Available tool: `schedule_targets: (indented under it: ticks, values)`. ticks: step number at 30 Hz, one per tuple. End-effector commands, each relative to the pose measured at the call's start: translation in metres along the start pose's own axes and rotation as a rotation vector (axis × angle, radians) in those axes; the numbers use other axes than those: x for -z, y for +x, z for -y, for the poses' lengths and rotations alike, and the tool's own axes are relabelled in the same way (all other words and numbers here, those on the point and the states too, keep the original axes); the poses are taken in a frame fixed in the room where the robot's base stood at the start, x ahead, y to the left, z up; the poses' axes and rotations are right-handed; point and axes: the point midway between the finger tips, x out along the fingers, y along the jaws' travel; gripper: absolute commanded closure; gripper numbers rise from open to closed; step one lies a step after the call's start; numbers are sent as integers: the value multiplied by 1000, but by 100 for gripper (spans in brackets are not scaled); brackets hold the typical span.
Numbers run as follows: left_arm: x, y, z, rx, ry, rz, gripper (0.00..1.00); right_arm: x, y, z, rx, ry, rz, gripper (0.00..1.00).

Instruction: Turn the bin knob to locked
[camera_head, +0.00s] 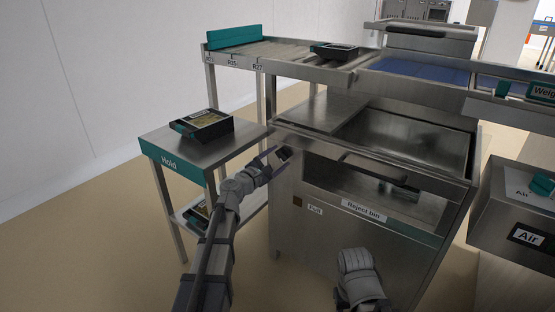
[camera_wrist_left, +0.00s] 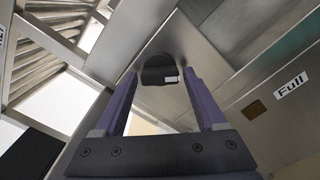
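The bin knob (camera_head: 283,153) is a small dark knob on the upper left of the steel reject bin's front (camera_head: 325,240). In the left wrist view the knob (camera_wrist_left: 158,70) is a dark rounded piece with a small white mark. My left gripper (camera_head: 269,161) is open in front of it. In the left wrist view its two purple fingers (camera_wrist_left: 160,78) stand apart, with the knob showing between and just beyond their tips. I cannot tell whether they touch it. My right arm shows at the bottom, but its gripper fingers are not visible.
A Hold table (camera_head: 205,155) with a dark tray (camera_head: 203,125) stands left of the bin. The bin's bar handle (camera_head: 372,168) is right of the knob, and a "Full" label (camera_head: 314,210) is below. An Air box (camera_head: 520,205) stands at the right.

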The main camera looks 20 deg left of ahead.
Motion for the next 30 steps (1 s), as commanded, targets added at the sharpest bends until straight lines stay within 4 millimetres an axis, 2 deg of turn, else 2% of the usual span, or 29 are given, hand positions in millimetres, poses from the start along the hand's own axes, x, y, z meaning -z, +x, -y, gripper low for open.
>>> schedule_targets:
  ticks: [1, 3, 14, 20, 27, 30]
  values:
    - [0, 0, 0, 0, 0, 0, 20, 0, 0, 0, 0, 0, 0, 50]
    - [0, 0, 0, 0, 1, 0, 12, 0, 0, 0, 0, 0, 0, 50]
    - [0, -4, 0, 0, 2, 0, 12, 0, 0, 0, 0, 0, 0, 50]
    - [-1, -25, 1, -1, 1, -1, 12, 0, 0, 0, 0, 0, 0, 50]
    - [-1, -65, 1, -1, 1, -1, 12, 0, 0, 0, 0, 0, 0, 50]
    - [0, -76, 1, -1, 1, -1, 12, 0, 0, 0, 0, 0, 0, 50]
